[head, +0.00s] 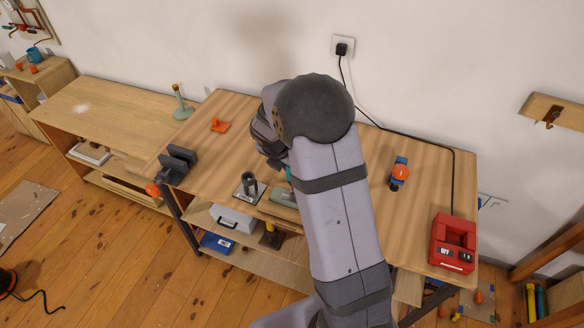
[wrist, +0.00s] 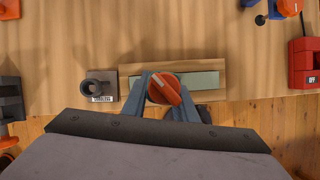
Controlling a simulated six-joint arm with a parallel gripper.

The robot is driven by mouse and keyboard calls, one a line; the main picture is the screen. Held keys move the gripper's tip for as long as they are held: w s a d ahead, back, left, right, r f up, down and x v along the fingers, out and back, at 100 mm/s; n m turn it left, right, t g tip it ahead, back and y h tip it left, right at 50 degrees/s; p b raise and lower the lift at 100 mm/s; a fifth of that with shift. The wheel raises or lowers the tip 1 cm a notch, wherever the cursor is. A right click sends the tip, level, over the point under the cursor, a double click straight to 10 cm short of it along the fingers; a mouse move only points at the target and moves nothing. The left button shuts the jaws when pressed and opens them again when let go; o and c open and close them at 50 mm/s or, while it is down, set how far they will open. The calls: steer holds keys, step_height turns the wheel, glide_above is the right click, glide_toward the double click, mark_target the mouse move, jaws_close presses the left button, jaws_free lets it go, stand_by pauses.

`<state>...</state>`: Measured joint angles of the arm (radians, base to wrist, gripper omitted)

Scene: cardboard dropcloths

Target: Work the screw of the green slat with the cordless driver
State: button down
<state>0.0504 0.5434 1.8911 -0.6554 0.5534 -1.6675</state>
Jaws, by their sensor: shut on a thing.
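The green slat (wrist: 203,80) lies in a wooden board on the bench in the wrist view. In the head view a part of the slat (head: 284,188) shows left of my arm. My gripper (wrist: 163,86) is shut on the orange-topped driver (wrist: 166,90), which stands over the slat's left part. The driver's lower end and the slat's screw are hidden beneath it, so contact cannot be told. In the head view my arm hides most of the gripper. A grey holder (wrist: 97,86) with a label sits left of the board, its round socket empty.
A dark vise (head: 178,164) stands at the bench's left end, with an orange piece (head: 220,125) behind it. Bare bench top lies between.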

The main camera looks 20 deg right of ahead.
steer(key=shift+f+b, duration=0.35)
steer(key=shift+f, duration=0.25)
stand_by(1.5)
steer(key=shift+r, duration=0.1)
step_height(320, 180, up, 7)
steer(key=p, duration=0.7)
steer(key=shift+p, duration=0.3)
steer(key=shift+b, duration=0.95)
steer(key=shift+r, duration=0.15)
steer(key=shift+p, duration=0.3)
steer(key=shift+f+b, duration=2.1)
steer(key=shift+f, duration=1.45)
